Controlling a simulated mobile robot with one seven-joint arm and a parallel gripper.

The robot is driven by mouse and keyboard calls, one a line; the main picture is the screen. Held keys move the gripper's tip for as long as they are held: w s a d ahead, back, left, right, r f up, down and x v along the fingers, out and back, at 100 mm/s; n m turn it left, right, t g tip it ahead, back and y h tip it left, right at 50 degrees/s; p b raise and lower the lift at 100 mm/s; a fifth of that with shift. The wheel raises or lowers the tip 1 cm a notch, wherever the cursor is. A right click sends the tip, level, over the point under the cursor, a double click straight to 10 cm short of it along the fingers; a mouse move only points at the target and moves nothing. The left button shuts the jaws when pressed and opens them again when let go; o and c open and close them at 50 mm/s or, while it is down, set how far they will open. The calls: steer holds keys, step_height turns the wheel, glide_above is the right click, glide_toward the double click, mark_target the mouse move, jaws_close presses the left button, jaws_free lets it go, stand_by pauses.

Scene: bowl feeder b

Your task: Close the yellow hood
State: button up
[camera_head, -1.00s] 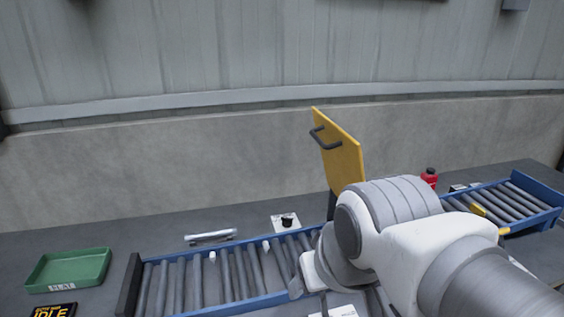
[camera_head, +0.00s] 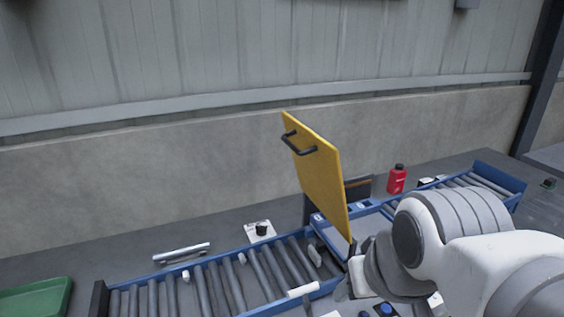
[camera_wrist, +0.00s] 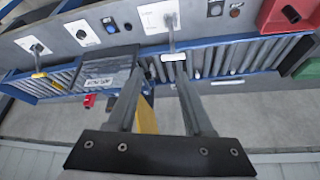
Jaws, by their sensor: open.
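The yellow hood (camera_head: 322,178) stands raised and open, a flat panel leaning over the conveyor. Its dark handle (camera_head: 298,144) is near the top left edge. In the head view my gripper (camera_head: 352,286) is low, beside the hood's bottom corner and mostly hidden by my arm. In the wrist view my gripper (camera_wrist: 160,74) has its two fingers apart with nothing held. A strip of the hood (camera_wrist: 147,118) shows beyond the fingers, partly behind the left one. The handle cannot be made out there.
A blue-framed roller conveyor (camera_head: 190,290) runs along the bench beneath the hood. A red bottle (camera_head: 397,179) stands behind it to the right. A green tray (camera_head: 36,299) lies at the left. A switch box (camera_head: 260,232) and a metal bar (camera_head: 182,251) lie behind the rollers.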

steer(key=shift+n+g+h, duration=0.3)
steer(key=shift+h, duration=0.1)
steer(key=w+r+p, duration=0.2)
steer(key=r, duration=0.1)
steer(key=w+a+r+p, duration=0.1)
steer(key=w+r, duration=0.1)
steer(key=shift+w+r, duration=0.1)
steer(key=shift+r, duration=0.1)
steer(key=c, duration=0.7)
steer(key=shift+n+h, duration=0.3)
steer(key=shift+h, duration=0.5)
steer(key=w+a+r+p, duration=0.1)
steer(key=w+r, duration=0.1)
steer(key=w+a+r+p, duration=0.1)
steer(key=w+r, duration=0.1)
steer(key=w, duration=0.1)
steer(key=w+a+r+p, duration=0.1)
steer(key=w+r, duration=0.1)
steer(key=shift+w+a+r, duration=0.1)
steer(key=shift+w+a, duration=0.05)
steer(key=shift+w, duration=0.05)
jaws_close()
steer(key=w+a+r+t+h+p, duration=0.15)
steer(key=w+a+r+p, duration=0.45)
steer(key=w+a, duration=0.6)
steer(key=w+d+f+p, duration=0.2)
steer(key=w+d+f, duration=0.4)
steer(key=d+f, duration=0.1)
steer(key=shift+d+f+n, duration=0.15)
steer(key=shift+d+n, duration=0.15)
